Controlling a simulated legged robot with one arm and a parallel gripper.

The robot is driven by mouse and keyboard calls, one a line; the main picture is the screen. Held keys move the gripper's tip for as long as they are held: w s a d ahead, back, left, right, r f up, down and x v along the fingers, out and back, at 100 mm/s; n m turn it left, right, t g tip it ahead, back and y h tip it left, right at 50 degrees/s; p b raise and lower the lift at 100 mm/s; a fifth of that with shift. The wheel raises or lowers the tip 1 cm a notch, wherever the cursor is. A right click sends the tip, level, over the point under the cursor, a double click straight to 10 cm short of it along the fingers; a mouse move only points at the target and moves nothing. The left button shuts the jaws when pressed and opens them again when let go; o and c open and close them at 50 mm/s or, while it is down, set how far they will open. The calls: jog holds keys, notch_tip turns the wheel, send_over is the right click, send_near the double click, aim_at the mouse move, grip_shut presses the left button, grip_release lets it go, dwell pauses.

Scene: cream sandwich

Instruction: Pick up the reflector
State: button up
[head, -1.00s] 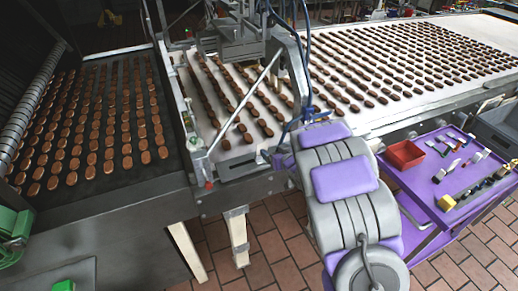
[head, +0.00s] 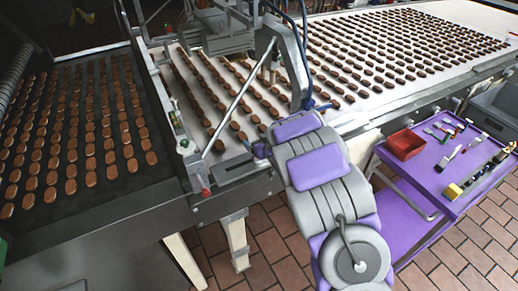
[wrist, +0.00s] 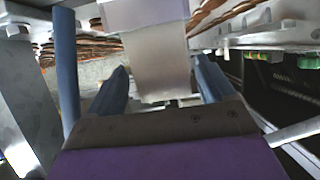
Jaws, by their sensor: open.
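A pale beige block with a flat lower plate (wrist: 158,62) fills the upper middle of the wrist view. It may be the reflector; I cannot tell for sure. My gripper (wrist: 161,78) is open, with one dark blue finger on each side of the plate's lower part. Gaps show beside the plate, and I see no grip on it. In the head view my purple and grey arm reaches to the conveyor's near edge. It hides most of the gripper and the plate there.
A conveyor (head: 205,125) with rows of brown biscuits and a metal frame (head: 240,90) lies ahead. A darker biscuit belt (head: 108,165) is at left. A purple tool cart (head: 425,178) with a red bin (head: 405,144) stands right. Tiled floor is open at the front.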

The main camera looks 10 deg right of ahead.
jog(key=shift+a, duration=0.95)
jog(key=shift+c, duration=0.8)
jog(key=shift+d, duration=0.15)
jog(key=shift+c, duration=0.8)
jog(key=d, duration=0.2)
jog(key=shift+s+d, duration=0.1)
jog(key=shift+d, duration=0.25)
jog(key=c, duration=0.5)
jog(key=shift+c, duration=0.5)
jog(key=shift+a, duration=0.15)
jog(key=shift+c, duration=0.4)
jog(key=shift+a, duration=0.65)
jog(key=shift+c, duration=0.2)
